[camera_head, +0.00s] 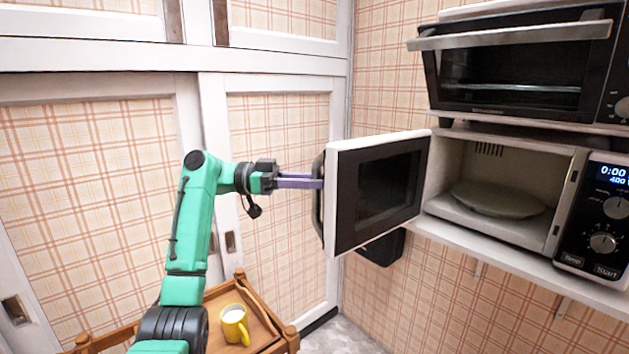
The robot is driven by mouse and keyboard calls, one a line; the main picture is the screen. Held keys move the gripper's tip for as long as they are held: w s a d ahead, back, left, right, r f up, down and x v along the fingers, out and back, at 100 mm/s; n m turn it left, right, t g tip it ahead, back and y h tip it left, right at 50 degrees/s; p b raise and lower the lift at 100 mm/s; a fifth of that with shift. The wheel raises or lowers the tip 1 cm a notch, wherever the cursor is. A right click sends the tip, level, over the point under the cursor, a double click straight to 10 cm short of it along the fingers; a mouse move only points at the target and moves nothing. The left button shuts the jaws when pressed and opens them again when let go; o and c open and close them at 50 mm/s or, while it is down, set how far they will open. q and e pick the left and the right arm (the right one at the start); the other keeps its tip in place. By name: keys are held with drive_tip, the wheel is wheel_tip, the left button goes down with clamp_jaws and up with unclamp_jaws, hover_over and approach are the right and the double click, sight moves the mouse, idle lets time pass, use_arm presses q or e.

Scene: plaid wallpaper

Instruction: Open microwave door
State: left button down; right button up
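The microwave stands on a white shelf at the right, and its door (340,192) is swung wide open to the left. Its cavity (480,165) shows a pale round plate (497,199) inside. The control panel (603,215) is at the right with a lit display. The dark door handle (318,196) is on the door's free left edge. My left gripper (318,182) reaches in from the left with its purple fingers at the handle. The fingertips overlap the handle, and I cannot tell whether they grip it. My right gripper is not in view.
A toaster oven (520,65) with a long metal handle sits above the microwave. A wooden cart (268,325) with a yellow mug (235,325) stands below my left arm. White cabinets with plaid panels (280,190) line the left and back. A small dark object (383,249) is below the door.

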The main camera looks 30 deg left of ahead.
use_arm(q)
drive_tip(key=c, duration=0.8)
unclamp_jaws()
drive_tip(key=shift+c, duration=0.2)
drive_tip(key=shift+w+d, duration=0.1)
drive_tip(key=shift+s+a, duration=0.2)
drive_tip(key=shift+a, duration=0.15)
drive_tip(key=v, duration=1.3)
drive_tip(key=shift+a, duration=0.35)
drive_tip(key=shift+s+f, duration=0.1)
